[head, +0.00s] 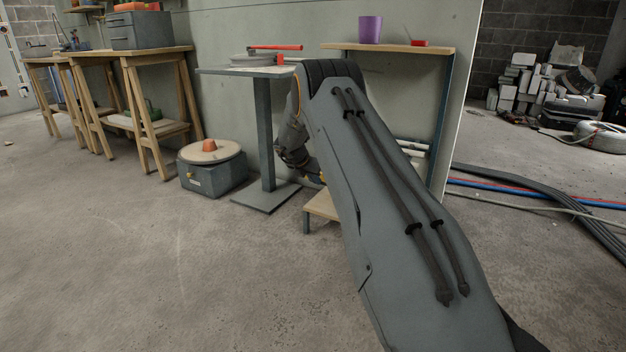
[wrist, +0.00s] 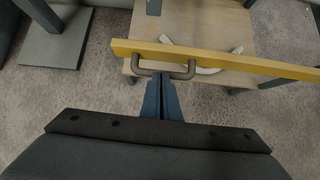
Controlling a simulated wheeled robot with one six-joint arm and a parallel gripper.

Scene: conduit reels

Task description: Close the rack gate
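The rack (head: 388,47) stands against the wall, with a wooden top shelf, dark posts and a low wooden board (head: 322,206). The rack gate shows in the wrist view as a long yellow bar (wrist: 225,60) with a grey U-shaped handle (wrist: 186,72). The bar crosses above the low board, slightly tilted. My gripper (wrist: 161,80) has its two blue fingers close together, with only a thin dark gap. Their tips are at the middle of the handle; I cannot tell whether they touch it. In the head view my arm hides most of the gate and the gripper.
A grey pedestal table (head: 265,130) stands just left of the rack, its base plate on the floor. A grey box with a round lid (head: 212,172) sits further left. Hoses (head: 540,195) lie at right. The floor at front left is clear.

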